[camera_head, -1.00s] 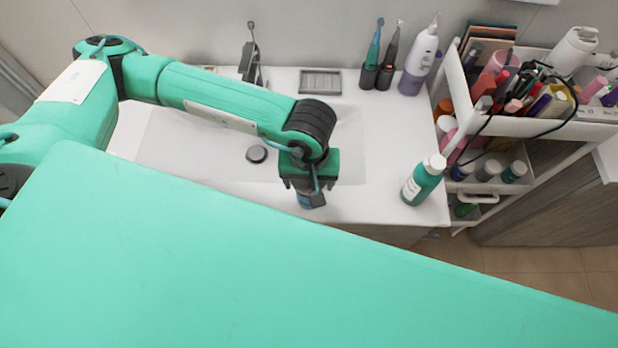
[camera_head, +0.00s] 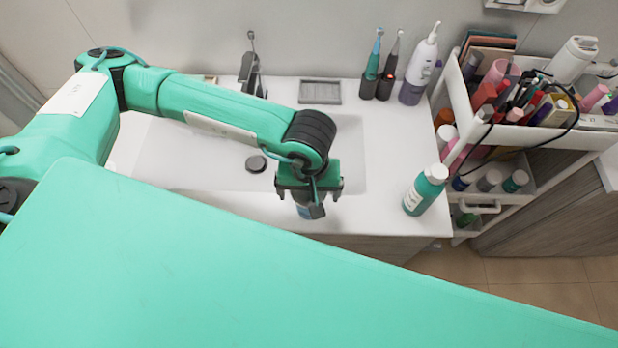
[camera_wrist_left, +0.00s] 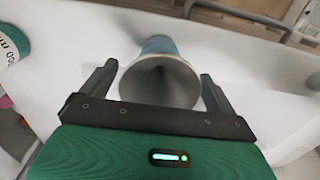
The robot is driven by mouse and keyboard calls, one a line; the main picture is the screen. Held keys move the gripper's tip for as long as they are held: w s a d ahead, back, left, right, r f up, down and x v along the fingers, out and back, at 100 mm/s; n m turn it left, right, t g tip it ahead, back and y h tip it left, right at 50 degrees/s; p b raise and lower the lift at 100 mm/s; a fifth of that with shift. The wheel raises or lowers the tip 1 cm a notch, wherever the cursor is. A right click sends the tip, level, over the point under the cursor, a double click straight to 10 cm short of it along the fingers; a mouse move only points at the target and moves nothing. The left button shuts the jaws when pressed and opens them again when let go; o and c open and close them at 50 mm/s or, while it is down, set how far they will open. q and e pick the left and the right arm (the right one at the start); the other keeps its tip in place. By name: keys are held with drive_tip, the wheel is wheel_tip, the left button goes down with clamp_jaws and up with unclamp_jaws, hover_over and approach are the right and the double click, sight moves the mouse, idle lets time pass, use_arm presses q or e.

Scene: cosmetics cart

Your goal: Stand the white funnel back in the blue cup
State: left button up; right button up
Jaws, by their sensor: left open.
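My left gripper (camera_head: 310,190) is open near the front edge of the white counter. In the left wrist view its two fingers (camera_wrist_left: 158,75) stand on either side of a round piece with a pale grey, funnel-like mouth (camera_wrist_left: 160,85). A blue wall, probably the blue cup (camera_wrist_left: 158,45), shows just behind that rim. I cannot tell whether the pale mouth is the white funnel or the cup's inside. In the head view a small blue part (camera_head: 308,212) shows below the gripper, mostly hidden. My right gripper is not in view.
A green bottle with a white cap (camera_head: 425,190) stands right of the gripper. A cosmetics cart (camera_head: 530,135) stands farther right. Toothbrushes and a white-purple bottle (camera_head: 418,70) stand at the back. The sink basin (camera_head: 200,165) lies left of the gripper.

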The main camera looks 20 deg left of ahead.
sight(309, 197)
use_arm(q)
drive_tip(key=shift+r+p, duration=0.65)
drive_tip(key=shift+p, duration=0.15)
drive_tip(key=shift+r, duration=0.25)
wheel_tip(309, 197, up, 11)
drive_tip(key=b, duration=0.4)
drive_tip(key=shift+r, duration=0.15)
